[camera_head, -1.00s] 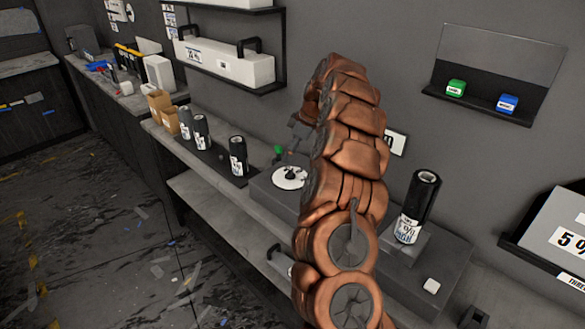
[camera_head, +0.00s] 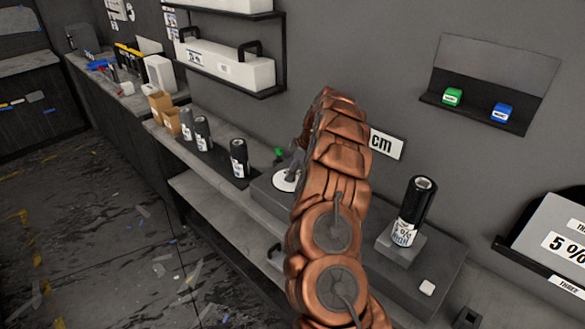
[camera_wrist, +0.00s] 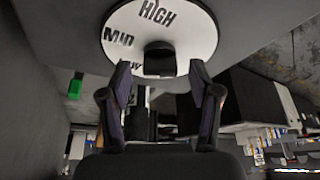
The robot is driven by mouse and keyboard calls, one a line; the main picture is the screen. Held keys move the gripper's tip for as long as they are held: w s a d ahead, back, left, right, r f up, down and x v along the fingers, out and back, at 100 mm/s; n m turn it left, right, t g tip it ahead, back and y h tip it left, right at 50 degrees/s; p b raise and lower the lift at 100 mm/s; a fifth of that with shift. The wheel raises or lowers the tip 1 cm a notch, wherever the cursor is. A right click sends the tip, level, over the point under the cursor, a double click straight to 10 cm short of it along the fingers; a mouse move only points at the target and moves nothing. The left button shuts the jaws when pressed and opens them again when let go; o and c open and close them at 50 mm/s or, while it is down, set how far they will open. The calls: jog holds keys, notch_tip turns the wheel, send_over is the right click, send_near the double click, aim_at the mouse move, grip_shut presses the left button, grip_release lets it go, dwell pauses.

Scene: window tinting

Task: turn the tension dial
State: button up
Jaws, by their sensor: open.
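The tension dial's white round face (camera_wrist: 188,30) fills the upper middle of the wrist view, with "HIGH" and "MID" printed on it and a third label partly hidden. A dark knob (camera_wrist: 159,59) stands at its centre. My gripper (camera_wrist: 159,72) is open, its two fingertips on either side of the knob's near end; I cannot tell whether they touch it. In the head view a sliver of the dial face (camera_head: 284,181) shows on the grey bench unit, left of my copper arm. My gripper is mostly hidden there behind the arm.
Several rolls (camera_head: 239,160) stand left of the dial. A green knob (camera_head: 279,153) is close behind it; a wall shelf (camera_head: 476,112) holds two small boxes.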

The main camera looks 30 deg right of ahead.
jog(key=shift+f, duration=0.2)
jog(key=c, duration=1.1)
jog(key=shift+c, duration=0.2)
